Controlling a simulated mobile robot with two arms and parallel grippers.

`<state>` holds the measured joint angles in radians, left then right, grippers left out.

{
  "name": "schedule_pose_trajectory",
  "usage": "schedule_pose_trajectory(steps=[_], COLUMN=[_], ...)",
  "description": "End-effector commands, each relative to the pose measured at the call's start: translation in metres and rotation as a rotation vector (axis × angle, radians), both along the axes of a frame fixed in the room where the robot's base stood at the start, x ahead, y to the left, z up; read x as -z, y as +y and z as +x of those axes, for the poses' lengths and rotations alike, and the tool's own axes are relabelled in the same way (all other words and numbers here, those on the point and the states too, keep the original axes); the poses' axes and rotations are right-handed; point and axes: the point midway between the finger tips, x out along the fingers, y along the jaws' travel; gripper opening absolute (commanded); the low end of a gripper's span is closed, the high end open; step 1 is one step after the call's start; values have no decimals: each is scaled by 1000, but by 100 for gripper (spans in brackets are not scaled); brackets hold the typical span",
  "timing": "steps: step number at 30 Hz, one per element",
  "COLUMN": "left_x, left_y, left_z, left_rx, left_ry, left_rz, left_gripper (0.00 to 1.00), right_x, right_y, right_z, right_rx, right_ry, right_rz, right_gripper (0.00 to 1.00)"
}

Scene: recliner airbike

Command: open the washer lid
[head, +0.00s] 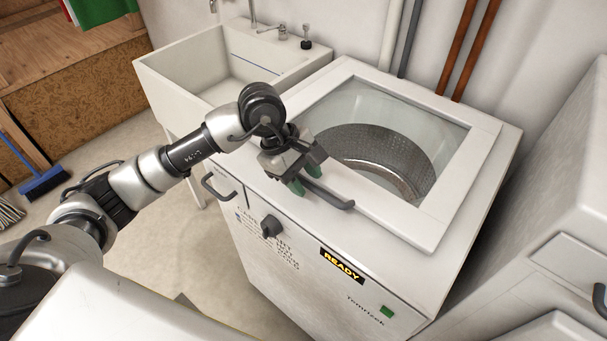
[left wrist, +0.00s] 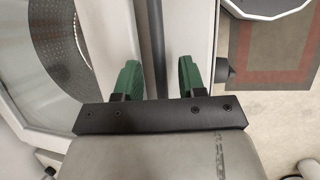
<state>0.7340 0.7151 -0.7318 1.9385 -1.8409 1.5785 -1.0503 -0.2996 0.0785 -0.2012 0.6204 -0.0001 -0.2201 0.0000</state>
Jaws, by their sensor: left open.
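The washer (head: 300,260) stands in the middle of the head view. Its lid (head: 455,205), a white frame around a clear window, lies shut on top, and the metal drum shows through the glass. A dark bar handle (head: 335,200) runs along the lid's front edge. My left gripper (head: 308,171) is open at the left part of this handle. In the left wrist view the handle (left wrist: 156,45) passes between the two green fingers (left wrist: 158,78), with gaps on both sides. How deep it sits between them is hard to tell. My right gripper is not in view.
A white sink (head: 190,85) stands behind and left of the washer. A white appliance (head: 565,200) stands close on the right. Pipes (head: 470,50) run up the wall behind. A knob (head: 271,226) and another handle (head: 217,187) stick out from the washer's front.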

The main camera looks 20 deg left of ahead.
Motion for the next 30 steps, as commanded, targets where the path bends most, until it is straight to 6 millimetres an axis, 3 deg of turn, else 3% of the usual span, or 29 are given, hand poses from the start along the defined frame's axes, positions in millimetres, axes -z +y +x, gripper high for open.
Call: schedule_pose_trajectory(steps=[5, 13, 23, 26, 30], left_x=[0, 0, -4, -15, -46], left_y=[0, 0, 0, 0, -2], left_z=[0, 0, 0, 2, 6], left_rx=[0, 0, 0, 0, 0], left_ry=[0, 0, -1, -2, -7], left_rz=[0, 0, 0, 0, -2], left_gripper=[40, 0, 0, 0, 0], right_x=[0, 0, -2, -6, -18], right_y=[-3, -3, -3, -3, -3], right_z=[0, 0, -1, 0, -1], right_rx=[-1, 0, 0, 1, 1], right_ry=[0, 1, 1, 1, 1], right_rz=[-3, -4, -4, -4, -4], right_gripper=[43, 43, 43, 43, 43])
